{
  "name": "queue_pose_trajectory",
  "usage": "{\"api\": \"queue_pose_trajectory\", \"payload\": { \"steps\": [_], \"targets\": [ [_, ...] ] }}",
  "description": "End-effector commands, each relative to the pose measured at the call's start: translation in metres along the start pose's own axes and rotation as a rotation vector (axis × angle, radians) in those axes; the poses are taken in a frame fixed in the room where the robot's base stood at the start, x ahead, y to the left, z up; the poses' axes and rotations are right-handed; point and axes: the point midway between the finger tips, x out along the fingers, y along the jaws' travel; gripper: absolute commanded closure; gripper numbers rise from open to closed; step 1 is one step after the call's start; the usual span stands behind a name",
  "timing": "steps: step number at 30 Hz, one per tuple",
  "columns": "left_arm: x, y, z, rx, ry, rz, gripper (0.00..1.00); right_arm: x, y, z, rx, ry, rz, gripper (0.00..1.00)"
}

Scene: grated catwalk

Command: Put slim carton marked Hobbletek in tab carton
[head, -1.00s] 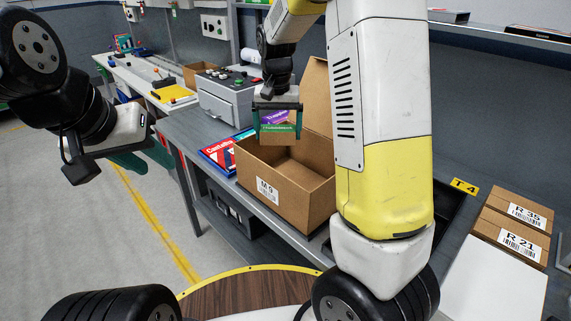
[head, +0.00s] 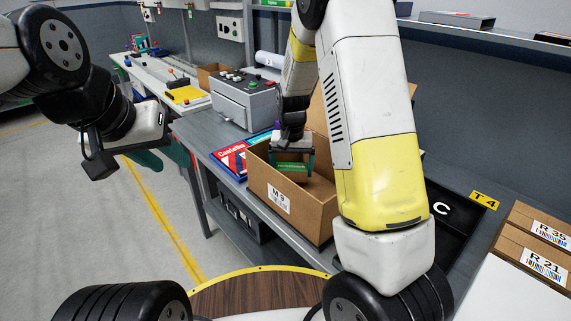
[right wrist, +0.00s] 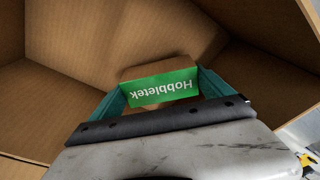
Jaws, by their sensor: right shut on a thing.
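The tab carton is the open brown box (head: 268,192) marked M 9 on the grey bench, and its inner walls (right wrist: 60,60) fill the right wrist view. The slim carton (head: 291,167) shows a green band in the head view. Its upside-down name Hobbletek (right wrist: 163,88) reads in the right wrist view. My right gripper (head: 293,160) is shut on this carton, with teal fingers on both sides, and holds it inside the box opening. Whether the carton touches the box floor is hard to tell. My left gripper (head: 150,158) hangs over the floor, left of the bench, its jaws partly hidden.
A red and blue flat box (head: 232,158) lies left of the carton box. A grey control unit (head: 245,101) stands behind it. Boxes marked R 35 (head: 541,230) and R 21 (head: 535,258) lie at the right. A black tray (head: 450,215) marked C is nearer.

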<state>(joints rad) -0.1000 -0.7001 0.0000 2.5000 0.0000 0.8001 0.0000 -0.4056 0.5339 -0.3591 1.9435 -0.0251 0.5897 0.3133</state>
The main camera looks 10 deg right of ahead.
Motion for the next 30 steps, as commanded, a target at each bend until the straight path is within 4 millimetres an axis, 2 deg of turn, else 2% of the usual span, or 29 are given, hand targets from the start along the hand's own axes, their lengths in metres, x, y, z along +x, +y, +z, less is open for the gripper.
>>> {"api": "queue_pose_trajectory", "payload": {
  "steps": [3,5,15,16,17,26,30],
  "targets": [
    [0.000,0.000,0.000,0.000,0.000,0.000,0.64,0.019,0.000,0.003,0.000,-0.004,0.001,0.52],
    [0.000,0.000,0.000,0.000,0.000,0.000,0.64,0.024,0.000,0.003,-0.001,-0.002,0.001,0.52],
    [0.000,0.000,0.000,0.000,0.000,0.000,0.64,0.027,0.000,0.004,0.000,-0.001,0.000,0.52],
    [0.000,0.000,0.000,0.000,0.000,0.000,0.64,0.028,0.000,0.004,0.000,-0.001,0.000,0.08],
    [0.000,0.000,0.000,0.000,0.000,0.000,0.64,0.027,0.000,0.004,0.000,-0.001,0.000,0.02],
    [0.000,0.000,0.000,0.000,0.000,0.000,0.64,0.024,0.000,0.003,0.000,0.000,0.000,0.00],
    [0.000,0.000,0.000,0.000,0.000,0.000,0.64,0.009,-0.001,0.002,0.000,0.003,-0.002,0.00]
  ]
}}
